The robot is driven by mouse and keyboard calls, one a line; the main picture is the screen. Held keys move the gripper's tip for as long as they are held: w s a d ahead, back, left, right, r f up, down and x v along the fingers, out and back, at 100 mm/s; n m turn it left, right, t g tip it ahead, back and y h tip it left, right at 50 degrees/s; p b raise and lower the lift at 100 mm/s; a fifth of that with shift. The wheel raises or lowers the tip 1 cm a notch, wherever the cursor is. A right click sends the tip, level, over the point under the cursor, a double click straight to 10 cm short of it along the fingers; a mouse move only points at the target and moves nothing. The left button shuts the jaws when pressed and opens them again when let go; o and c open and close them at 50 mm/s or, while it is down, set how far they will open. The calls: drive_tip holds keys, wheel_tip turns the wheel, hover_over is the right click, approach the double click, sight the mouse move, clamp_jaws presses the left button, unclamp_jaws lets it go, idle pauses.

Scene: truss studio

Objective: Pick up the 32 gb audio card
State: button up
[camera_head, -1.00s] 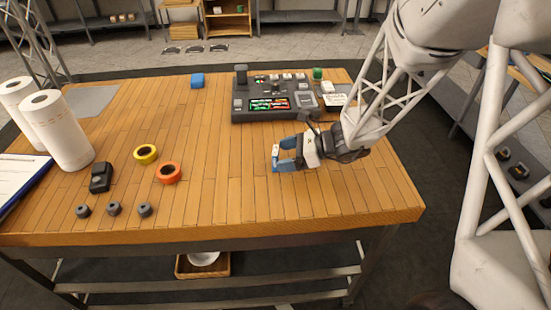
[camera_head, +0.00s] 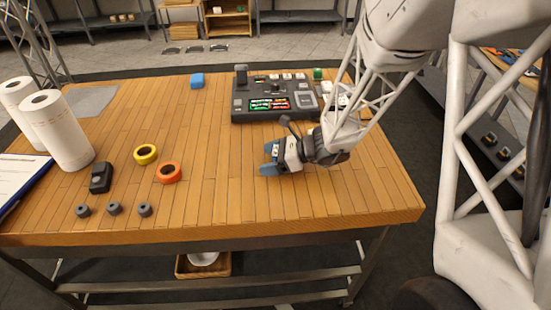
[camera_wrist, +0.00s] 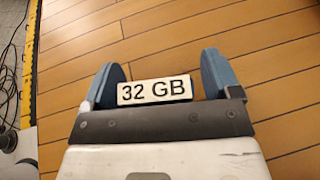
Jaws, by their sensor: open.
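The 32 GB card (camera_wrist: 154,91) shows in the wrist view as a small white block with black "32 GB" lettering. It lies between the two blue fingers of my gripper (camera_wrist: 158,64), close to the dark palm plate.
A dark grey console (camera_head: 275,99) stands behind my gripper. Yellow tape (camera_head: 146,154), orange tape (camera_head: 169,173) and several grey knobs (camera_head: 114,208) are at the left. The table's front right is clear.

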idle(0.4)
drive_tip(key=c, duration=1)
drive_tip(key=shift+r, duration=0.1)
drive_tip(key=shift+r, duration=0.75)
wheel_tip(320, 180, up, 2)
drive_tip(key=shift+r, duration=0.1)
drive_tip(key=s+d, duration=0.1)
drive_tip(key=s, duration=0.4)
drive_tip(key=s+d, duration=0.1)
drive_tip(key=s, duration=0.4)
drive_tip(key=s+d+r, duration=0.1)
drive_tip(key=s, duration=0.4)
drive_tip(key=shift+s+d, duration=0.25)
drive_tip(key=shift+d, duration=0.15)
